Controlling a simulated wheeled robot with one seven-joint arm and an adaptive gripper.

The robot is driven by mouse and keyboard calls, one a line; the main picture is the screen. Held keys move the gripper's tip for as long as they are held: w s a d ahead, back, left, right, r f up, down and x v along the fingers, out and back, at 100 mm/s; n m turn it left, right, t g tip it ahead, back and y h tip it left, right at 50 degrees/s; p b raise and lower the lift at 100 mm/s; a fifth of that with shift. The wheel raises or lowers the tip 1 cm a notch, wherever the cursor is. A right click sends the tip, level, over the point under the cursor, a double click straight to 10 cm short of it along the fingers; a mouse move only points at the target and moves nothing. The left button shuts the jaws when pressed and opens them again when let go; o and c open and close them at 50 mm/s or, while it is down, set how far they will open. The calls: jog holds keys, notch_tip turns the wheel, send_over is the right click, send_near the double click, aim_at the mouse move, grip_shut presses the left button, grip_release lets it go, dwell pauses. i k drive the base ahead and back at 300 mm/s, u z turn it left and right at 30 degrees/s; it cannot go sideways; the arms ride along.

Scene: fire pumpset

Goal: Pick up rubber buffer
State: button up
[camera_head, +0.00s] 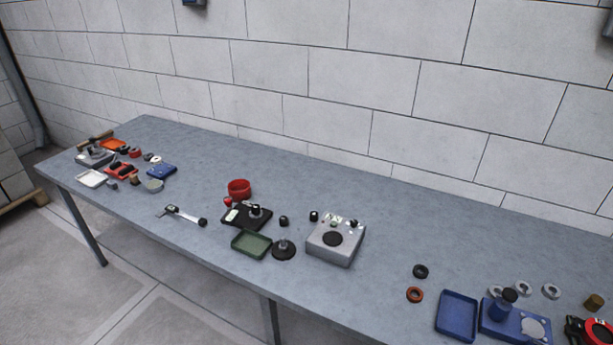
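Several small dark pieces on the long grey table could be the rubber buffer, and I cannot tell which one it is. A short black cylinder (284,221) stands right of the black device in the middle. Another small black piece (314,216) sits beside the grey box. A black ring (420,271) lies further right, just behind an orange-red ring (414,295). All of these rest on the table apart from each other. My gripper is not in view.
The grey table (380,290) runs along a block wall. A grey box (335,240), a green tray (251,244), a red cup (239,188) and a caliper (183,214) stand mid-table. A blue tray (457,315) is at right; small parts crowd the left end. Clear table lies between the groups.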

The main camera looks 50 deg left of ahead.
aim_at(255, 208)
jog(key=z, duration=0.05)
jog(key=k, duration=0.9)
jog(key=u, duration=1.9)
jog(key=i, duration=0.45)
jog(key=z, duration=0.1)
